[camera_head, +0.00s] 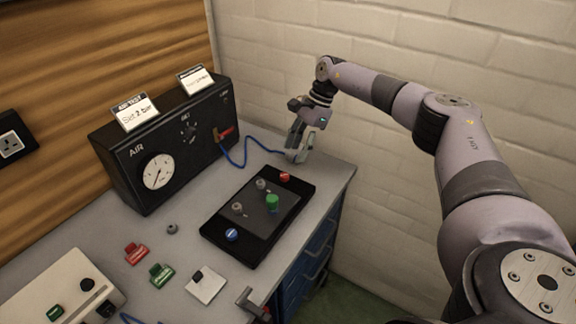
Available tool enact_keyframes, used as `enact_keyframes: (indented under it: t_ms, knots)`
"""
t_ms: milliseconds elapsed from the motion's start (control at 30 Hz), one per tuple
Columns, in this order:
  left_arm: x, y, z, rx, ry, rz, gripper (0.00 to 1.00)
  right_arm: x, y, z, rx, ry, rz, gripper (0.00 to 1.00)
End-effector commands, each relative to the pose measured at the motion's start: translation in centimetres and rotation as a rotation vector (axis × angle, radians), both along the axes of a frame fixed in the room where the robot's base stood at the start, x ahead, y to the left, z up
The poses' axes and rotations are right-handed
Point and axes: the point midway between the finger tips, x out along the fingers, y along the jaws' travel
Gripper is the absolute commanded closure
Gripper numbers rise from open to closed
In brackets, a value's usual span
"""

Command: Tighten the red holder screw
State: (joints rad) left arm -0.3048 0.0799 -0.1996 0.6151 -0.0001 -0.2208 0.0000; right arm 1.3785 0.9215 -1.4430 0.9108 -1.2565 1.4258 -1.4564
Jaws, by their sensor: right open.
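A black holder plate (209,228) lies on the grey bench. A red knob-like screw (285,177) sits at its far right end, and a blue one (232,235) sits at its near left end. A green piece (272,202) and small grey fittings (237,208) stand on the plate between them. My right gripper (297,156) points down just beyond the red screw, apart from it in the picture, with its jaws open. I see nothing held in it. How high its fingertips are above the bench is hard to tell. My left gripper is out of view.
A black AIR box (120,150) with a gauge (157,171) stands at the back left. A blue hose (238,163) runs from it to near my right gripper. Red (136,253) and green (161,275) tagged pieces lie in front. A white brick wall (420,50) stands behind.

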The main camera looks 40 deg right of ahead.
Motion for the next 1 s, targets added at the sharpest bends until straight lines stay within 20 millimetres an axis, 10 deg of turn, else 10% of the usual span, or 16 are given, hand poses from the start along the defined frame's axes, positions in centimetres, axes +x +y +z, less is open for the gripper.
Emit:
enact_keyframes:
  t_ms: [400, 1000]
  knots:
    - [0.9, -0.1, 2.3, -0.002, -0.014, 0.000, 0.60, 0.5, 2.8, -6.6, 0.002, 0.001, -0.001, 0.57]
    - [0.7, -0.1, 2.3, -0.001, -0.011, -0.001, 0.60, 0.6, 3.1, -7.5, 0.002, -0.001, -0.001, 0.69]
